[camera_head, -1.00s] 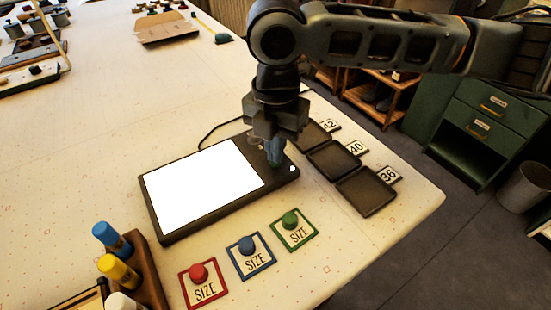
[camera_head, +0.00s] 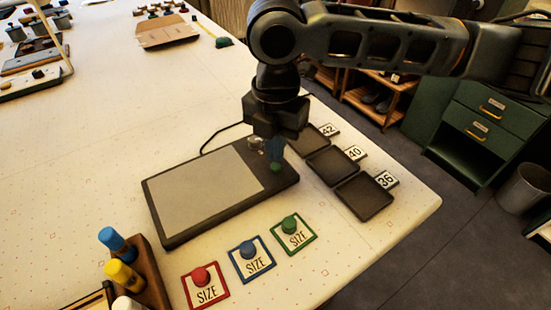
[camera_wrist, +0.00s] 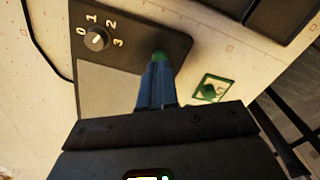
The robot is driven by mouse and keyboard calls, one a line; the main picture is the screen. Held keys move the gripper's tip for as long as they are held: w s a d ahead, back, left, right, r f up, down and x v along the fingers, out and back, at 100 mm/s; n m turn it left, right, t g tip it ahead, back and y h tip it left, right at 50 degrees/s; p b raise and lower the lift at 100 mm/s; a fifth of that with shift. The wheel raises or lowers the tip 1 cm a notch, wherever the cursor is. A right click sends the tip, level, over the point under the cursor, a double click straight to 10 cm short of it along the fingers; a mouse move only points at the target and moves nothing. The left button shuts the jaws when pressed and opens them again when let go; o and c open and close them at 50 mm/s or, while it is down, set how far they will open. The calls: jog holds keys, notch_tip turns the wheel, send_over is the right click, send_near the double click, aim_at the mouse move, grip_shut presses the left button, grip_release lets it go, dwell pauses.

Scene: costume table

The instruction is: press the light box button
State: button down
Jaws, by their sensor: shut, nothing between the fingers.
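The light box (camera_head: 158,222) is a dark flat case with a grey, unlit panel, lying on the table. Its panel also shows in the wrist view (camera_wrist: 105,95). A dial (camera_wrist: 96,40) marked 0 to 3 sits at one corner of the case. My gripper (camera_head: 275,166) points down over the right-hand strip of the light box. Its blue fingers (camera_wrist: 158,60) are shut together and hold nothing. Green shows at the fingertips; I cannot tell whether it is the tips or the button. The button is not clearly seen, and contact is uncertain.
Red (camera_head: 201,276), blue (camera_head: 249,247) and green (camera_head: 291,224) knobs stand on SIZE cards in front. Dark trays (camera_head: 364,197) with number tags lie to the right, near the table edge. A wooden rack (camera_head: 150,270) with coloured bottles stands front left. A cable runs behind the box.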

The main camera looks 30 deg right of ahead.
jog(key=shift+r+p, duration=1.8)
jog(key=shift+r, duration=0.6)
